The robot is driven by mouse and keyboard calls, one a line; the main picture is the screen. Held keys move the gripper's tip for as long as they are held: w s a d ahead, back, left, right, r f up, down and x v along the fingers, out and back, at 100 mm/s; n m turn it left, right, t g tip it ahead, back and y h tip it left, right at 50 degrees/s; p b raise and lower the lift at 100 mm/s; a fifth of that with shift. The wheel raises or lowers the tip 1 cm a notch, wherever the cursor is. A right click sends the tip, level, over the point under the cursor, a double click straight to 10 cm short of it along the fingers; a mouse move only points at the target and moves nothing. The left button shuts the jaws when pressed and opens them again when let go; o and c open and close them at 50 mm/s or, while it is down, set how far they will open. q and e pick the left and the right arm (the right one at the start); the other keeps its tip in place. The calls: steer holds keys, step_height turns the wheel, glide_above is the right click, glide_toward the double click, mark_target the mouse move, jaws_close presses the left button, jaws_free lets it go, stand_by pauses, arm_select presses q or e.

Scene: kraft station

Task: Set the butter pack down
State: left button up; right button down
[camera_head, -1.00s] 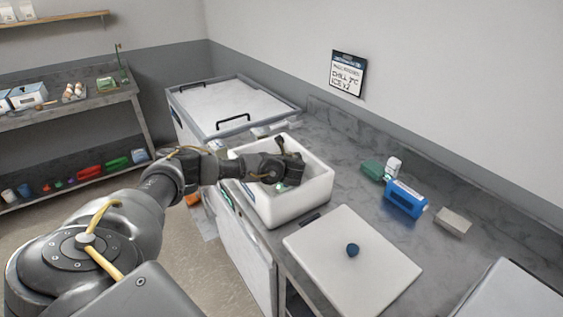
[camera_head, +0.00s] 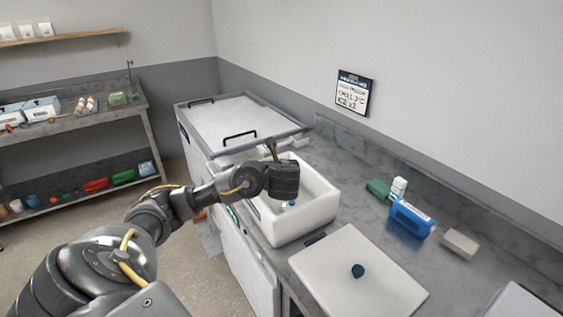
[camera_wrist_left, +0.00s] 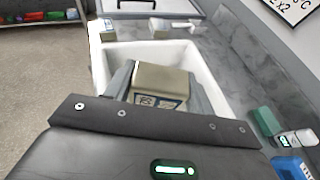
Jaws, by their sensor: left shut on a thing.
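The butter pack (camera_wrist_left: 160,82) is a tan block with a printed label on its near side, seen in the left wrist view. My left gripper (camera_wrist_left: 158,88) is shut on it, one grey finger on each side. Behind it lies the white open bin (camera_wrist_left: 100,70). In the head view my left gripper (camera_head: 285,182) is over the white bin (camera_head: 318,214), near its far left part. The pack cannot be made out clearly there. My right gripper is not in view.
A white board (camera_head: 335,290) with a dark round knob lies in front of the bin. A blue pack (camera_head: 410,217), a green box (camera_head: 378,188) and a pale block (camera_head: 460,243) stand to the right. A lidded chest (camera_head: 240,122) is behind. Small packs (camera_wrist_left: 160,27) sit beyond the bin.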

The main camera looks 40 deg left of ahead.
arm_select(q)
steer(key=d+r+m+t+h+b, duration=0.1)
steer(key=d+r+m+h, duration=0.1)
steer(key=d, duration=0.6)
steer(key=s+d+r+m+t+h, duration=0.1)
steer(key=d+m+h, duration=0.3)
steer(key=d, duration=0.5)
steer(key=d+r+m+t+h+b, duration=0.1)
steer(key=d+r+m+t+h, duration=0.1)
steer(key=d, duration=0.7)
steer(key=shift+s+r+m+t+h+b, duration=0.35)
steer(key=shift+r+m+h, duration=0.25)
steer(key=shift+m+h, duration=0.4)
